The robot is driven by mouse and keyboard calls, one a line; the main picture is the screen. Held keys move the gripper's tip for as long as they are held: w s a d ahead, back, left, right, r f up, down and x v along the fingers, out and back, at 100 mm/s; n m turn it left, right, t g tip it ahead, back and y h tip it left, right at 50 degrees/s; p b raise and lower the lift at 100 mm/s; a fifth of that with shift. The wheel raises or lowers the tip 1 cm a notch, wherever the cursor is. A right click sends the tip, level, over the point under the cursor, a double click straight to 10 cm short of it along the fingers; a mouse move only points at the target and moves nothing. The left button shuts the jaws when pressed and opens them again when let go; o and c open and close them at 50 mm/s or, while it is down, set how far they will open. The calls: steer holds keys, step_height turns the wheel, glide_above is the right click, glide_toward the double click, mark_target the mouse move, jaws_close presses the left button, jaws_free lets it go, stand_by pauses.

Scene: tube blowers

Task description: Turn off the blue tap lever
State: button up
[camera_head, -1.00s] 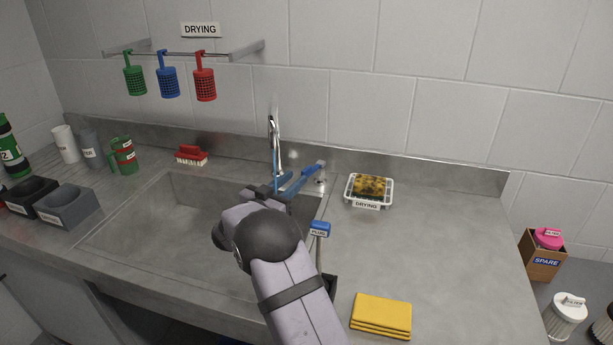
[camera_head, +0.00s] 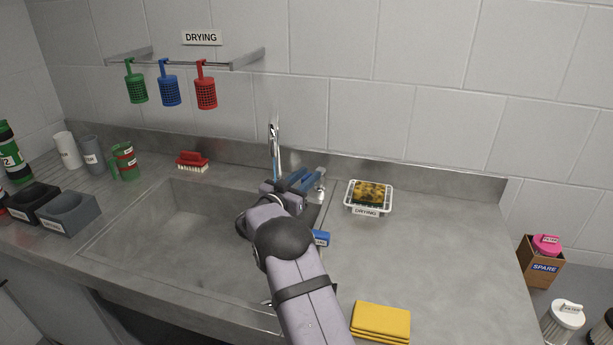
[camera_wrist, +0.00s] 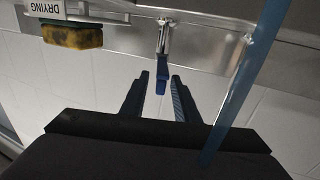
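The blue tap lever (camera_wrist: 161,80) shows in the wrist view on a metal tap body. Its end lies between the two fingers of my gripper (camera_wrist: 159,77), with a small gap on each side. My gripper is open. In the head view my gripper (camera_head: 309,176) reaches over the back right corner of the sink, and its fingers largely hide the lever; the metal tap base (camera_head: 320,192) shows just beyond. The chrome spout (camera_head: 274,140) stands to the left. A blue water stream (camera_wrist: 243,85) runs down beside my gripper in the wrist view.
The sink (camera_head: 180,220) lies left of my arm. A white drying tray (camera_head: 369,197) with a yellow sponge stands right of the tap. A blue plug (camera_head: 321,238) is close beside my arm. A yellow cloth (camera_head: 380,322) lies in front; the right counter is otherwise clear.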

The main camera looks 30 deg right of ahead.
jaws_close()
steer(key=shift+s+d+n+t+y+b, duration=0.2)
steer(key=shift+s+n+t+y+b, duration=0.2)
steer(key=shift+n+t, duration=0.3)
jaws_free()
